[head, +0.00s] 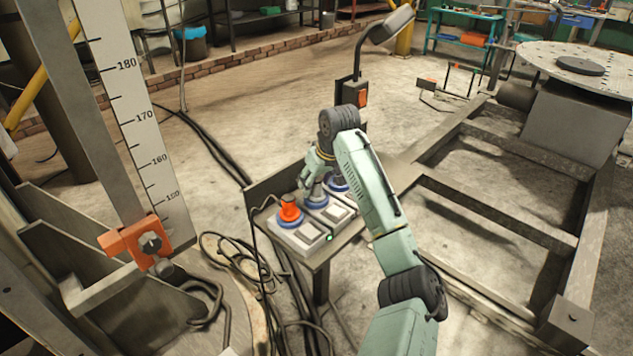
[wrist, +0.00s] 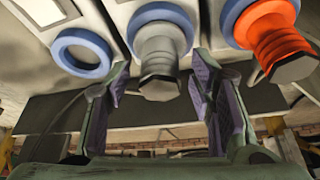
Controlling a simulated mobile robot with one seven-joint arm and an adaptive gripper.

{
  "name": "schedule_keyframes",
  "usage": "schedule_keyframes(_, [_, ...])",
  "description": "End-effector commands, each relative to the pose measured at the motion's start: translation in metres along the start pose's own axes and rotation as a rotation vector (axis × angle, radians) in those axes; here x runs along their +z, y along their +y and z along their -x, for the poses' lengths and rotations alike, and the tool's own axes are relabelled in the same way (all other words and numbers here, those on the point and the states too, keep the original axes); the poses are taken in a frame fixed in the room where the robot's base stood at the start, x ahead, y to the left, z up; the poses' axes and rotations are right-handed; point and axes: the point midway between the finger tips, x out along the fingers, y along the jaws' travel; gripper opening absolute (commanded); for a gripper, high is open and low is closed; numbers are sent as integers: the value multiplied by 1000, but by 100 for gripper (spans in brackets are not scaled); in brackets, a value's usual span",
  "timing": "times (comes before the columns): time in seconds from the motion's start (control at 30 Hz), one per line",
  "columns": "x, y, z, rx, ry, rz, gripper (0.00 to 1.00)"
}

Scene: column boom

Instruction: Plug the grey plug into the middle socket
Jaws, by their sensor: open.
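The grey plug (wrist: 162,62) stands in the blue ring of the middle socket (wrist: 163,14) in the wrist view. How deep it sits I cannot tell. In the head view the grey plug (head: 316,189) is partly hidden by my gripper (head: 309,183). My gripper (wrist: 163,82) is open, one finger on each side of the plug's outer end, with visible gaps and nothing held. The orange plug (wrist: 271,40) stands in the neighbouring socket, on the right in the wrist view. The third socket (wrist: 83,52), on the left there, is an empty blue ring.
The sockets' panel (head: 300,238) lies on a small metal stand with a raised back plate (head: 270,188). A lamp post with an orange switch box (head: 358,93) stands behind. Cables (head: 245,262) lie on the floor at left. A steel frame (head: 500,208) fills the right.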

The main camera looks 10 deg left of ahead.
Motion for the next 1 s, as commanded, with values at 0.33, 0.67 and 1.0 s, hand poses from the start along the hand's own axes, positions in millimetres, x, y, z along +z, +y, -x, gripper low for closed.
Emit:
schedule_keyframes(0.33, [0,0,3,0,0,0,51])
schedule_keyframes(0.67, [-1,0,63,2,3,1,51])
schedule_keyframes(1.0, [0,0,115,0,1,0,51])
